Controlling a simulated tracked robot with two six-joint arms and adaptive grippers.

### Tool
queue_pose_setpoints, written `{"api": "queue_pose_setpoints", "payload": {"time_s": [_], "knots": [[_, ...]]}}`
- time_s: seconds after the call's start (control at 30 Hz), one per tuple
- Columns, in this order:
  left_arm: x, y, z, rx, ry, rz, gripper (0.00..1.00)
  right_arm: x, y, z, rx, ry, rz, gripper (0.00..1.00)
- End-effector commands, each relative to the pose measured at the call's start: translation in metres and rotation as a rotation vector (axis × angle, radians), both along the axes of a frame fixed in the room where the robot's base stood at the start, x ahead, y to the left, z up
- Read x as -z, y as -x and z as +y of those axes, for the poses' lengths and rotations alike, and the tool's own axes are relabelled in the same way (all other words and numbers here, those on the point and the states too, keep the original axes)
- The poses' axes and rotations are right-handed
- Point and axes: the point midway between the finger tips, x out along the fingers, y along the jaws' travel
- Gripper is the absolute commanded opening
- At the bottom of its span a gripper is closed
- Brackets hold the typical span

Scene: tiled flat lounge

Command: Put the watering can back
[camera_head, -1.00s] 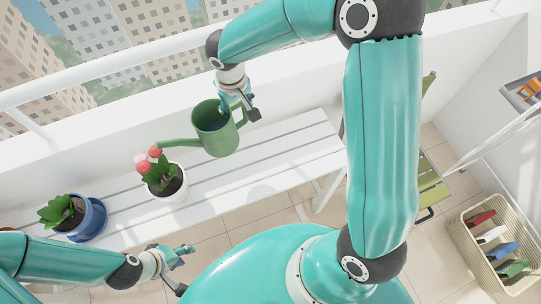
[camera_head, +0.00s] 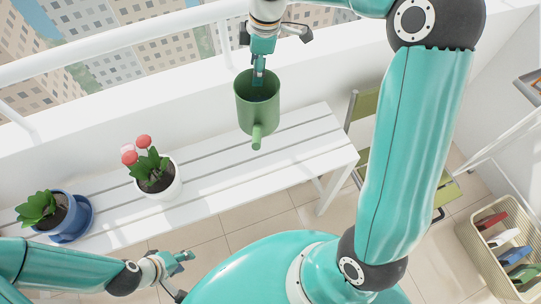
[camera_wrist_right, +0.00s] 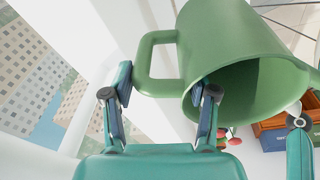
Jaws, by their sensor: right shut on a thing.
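The green watering can (camera_head: 258,108) hangs in my right gripper (camera_head: 259,76) over the far side of the white bench in the head view. Its spout points towards me and its open top faces up and back. In the right wrist view the can (camera_wrist_right: 235,45) fills the upper right. My right gripper (camera_wrist_right: 163,90) is shut on it there, one finger outside the loop handle and the other at the rim. My left gripper (camera_head: 183,275) is open and empty, low in front of the bench.
The white slatted bench (camera_head: 215,190) carries a white pot with red flowers (camera_head: 158,184) and a blue pot with a green plant (camera_head: 66,217). A green folding chair (camera_head: 366,104) stands right of the bench. A cream crate of tools (camera_head: 480,245) is at the right.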

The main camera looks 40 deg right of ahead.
Motion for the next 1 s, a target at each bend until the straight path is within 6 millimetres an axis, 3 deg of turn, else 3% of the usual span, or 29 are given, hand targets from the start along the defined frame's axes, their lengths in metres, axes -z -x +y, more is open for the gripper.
{"api": "queue_pose_setpoints", "payload": {"time_s": [0.03,0.2,0.47,0.57,1.0], "knots": [[0.010,0.000,0.000,0.000,0.000,0.000,0.40,0.001,-0.001,-0.004,-0.064,-0.001,-0.004,0.00],[0.021,0.000,0.000,0.000,0.000,0.000,0.40,-0.007,0.000,-0.012,-0.264,-0.003,-0.001,0.00],[0.026,0.000,0.000,0.000,0.000,0.000,0.40,-0.005,0.002,-0.017,-0.391,-0.004,0.005,0.00],[0.026,0.000,0.000,0.000,0.000,0.000,0.40,0.011,0.003,-0.016,-0.396,-0.004,0.009,0.00],[0.022,0.000,0.000,0.000,0.000,0.000,0.40,0.117,0.003,-0.016,-0.393,-0.005,0.009,0.00]]}}
